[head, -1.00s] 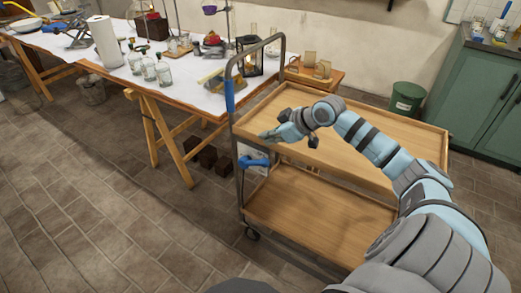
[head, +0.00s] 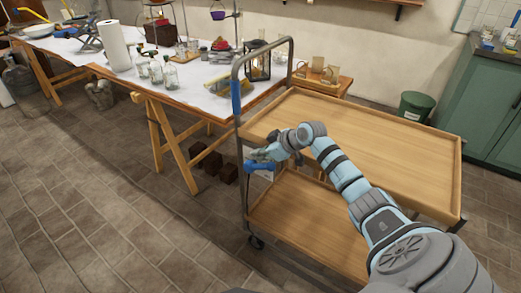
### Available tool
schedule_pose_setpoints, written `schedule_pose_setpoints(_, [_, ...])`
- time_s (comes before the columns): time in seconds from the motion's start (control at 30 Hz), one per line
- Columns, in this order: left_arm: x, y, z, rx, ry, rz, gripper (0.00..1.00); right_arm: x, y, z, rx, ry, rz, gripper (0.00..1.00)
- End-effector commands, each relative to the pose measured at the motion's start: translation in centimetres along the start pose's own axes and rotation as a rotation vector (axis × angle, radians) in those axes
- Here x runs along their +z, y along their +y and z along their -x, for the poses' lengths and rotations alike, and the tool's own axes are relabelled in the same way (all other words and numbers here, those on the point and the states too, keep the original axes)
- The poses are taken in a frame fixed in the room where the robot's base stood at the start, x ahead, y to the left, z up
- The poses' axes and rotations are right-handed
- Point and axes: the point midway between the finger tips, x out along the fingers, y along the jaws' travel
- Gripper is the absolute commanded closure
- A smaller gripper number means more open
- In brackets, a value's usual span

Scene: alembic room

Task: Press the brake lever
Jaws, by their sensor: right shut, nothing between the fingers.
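The brake lever (head: 258,167) is a blue lever low on the handle end of the wooden two-shelf cart (head: 375,140). My right gripper (head: 257,155) is shut and empty. It is at the lever, just above it in the picture, and hides part of the lever's mount. I cannot tell whether it touches the lever. My left gripper is not in view.
The cart's grey push frame (head: 238,110) with a blue grip rises left of my right gripper. A trestle table (head: 185,88) with glassware stands behind on the left. A green bin (head: 416,106) and green cabinet (head: 490,105) are at the right. Both cart shelves look empty.

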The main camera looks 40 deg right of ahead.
Motion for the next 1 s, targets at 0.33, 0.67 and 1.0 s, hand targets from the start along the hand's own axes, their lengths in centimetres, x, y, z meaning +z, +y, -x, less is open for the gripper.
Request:
schedule_pose_setpoints(0.33, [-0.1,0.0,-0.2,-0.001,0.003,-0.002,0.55,0.8,0.1,-0.1,0.001,0.001,0.000,1.00])
schedule_pose_setpoints(0.67, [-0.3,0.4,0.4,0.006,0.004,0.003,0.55,1.6,-0.1,-0.4,-0.002,0.002,0.003,1.00])
schedule_pose_setpoints(1.0, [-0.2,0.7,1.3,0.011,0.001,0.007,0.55,1.2,0.1,0.4,0.003,0.000,-0.004,1.00])
